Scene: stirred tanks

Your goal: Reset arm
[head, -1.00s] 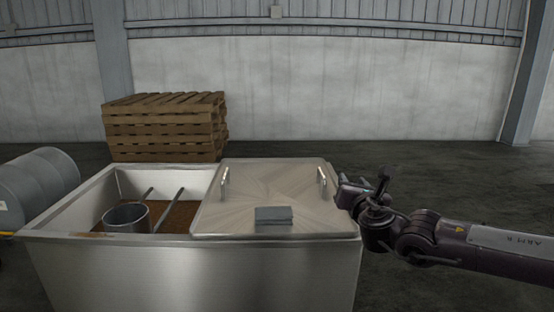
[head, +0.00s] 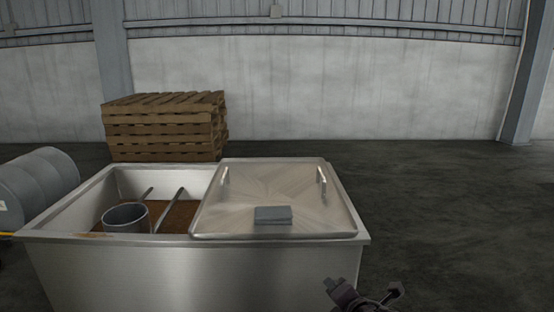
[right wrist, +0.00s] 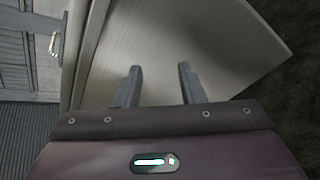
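My right gripper (head: 362,292) is at the bottom edge of the head view, low in front of the steel tank's right end. In the right wrist view its two dark fingers (right wrist: 160,86) stand apart with nothing between them. Part of a pale metal surface shows beyond them. My left gripper is not in view. The steel tank (head: 200,270) has a lid (head: 255,195) over its right half, with two handles and a grey block (head: 273,215) on top. Its left half is open and holds a metal pot (head: 125,217) and brown contents.
A stack of wooden pallets (head: 165,127) stands behind the tank. A grey drum (head: 38,185) lies at the left. The floor (head: 450,215) to the right of the tank is clear.

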